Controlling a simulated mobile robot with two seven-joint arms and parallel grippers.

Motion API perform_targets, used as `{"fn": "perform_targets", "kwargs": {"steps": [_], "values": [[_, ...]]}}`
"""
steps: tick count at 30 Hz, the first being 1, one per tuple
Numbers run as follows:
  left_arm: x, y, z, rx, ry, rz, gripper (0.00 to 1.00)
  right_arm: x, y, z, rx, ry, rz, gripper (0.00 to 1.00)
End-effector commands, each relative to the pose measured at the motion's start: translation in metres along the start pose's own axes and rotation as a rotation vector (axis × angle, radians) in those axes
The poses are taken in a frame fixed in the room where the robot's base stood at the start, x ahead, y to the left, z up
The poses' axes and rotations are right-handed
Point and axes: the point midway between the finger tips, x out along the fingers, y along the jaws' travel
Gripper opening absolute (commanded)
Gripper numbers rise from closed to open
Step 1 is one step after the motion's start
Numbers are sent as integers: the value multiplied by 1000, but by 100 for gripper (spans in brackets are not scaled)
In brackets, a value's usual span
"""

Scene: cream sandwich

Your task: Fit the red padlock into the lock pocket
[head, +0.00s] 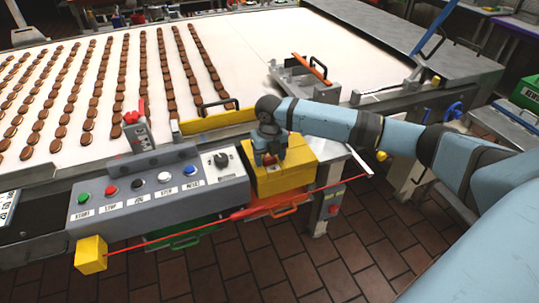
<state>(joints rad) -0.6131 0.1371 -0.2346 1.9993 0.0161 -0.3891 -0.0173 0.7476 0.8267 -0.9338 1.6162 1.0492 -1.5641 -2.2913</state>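My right gripper (268,153) comes in from the right and points down at the top of a yellow box (290,179) beside the control panel. A small dark red thing (265,159) shows at its fingertips; it may be the red padlock, but it is too small and covered to be sure. Whether the fingers are closed on it is not clear. Another bright red piece (132,115) sits on a grey upright bracket (138,136) left of the gripper. I cannot make out the lock pocket for certain. My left gripper is out of view.
The grey control panel (155,200) has several coloured buttons and a black knob (221,159). A red cord (170,238) runs along the front from a yellow block (90,254). Behind, a yellow guard (215,121) with a black handle borders the white conveyor (265,60) with rows of brown biscuits.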

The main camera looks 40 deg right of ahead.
Motion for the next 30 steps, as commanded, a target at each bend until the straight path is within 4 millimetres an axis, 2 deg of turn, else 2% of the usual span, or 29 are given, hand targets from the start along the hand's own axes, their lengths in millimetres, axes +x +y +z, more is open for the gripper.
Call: {"fn": "perform_targets", "kwargs": {"steps": [8,11,14,24,30], "values": [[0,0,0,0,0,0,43,-1,0,0,0,0,0,68],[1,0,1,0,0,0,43,-7,0,0,0,-2,0,68],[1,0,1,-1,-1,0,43,-21,0,1,0,-4,1,68],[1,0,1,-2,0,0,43,-92,0,1,0,-4,1,68],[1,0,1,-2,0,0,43,-117,0,1,0,-1,0,68]]}}
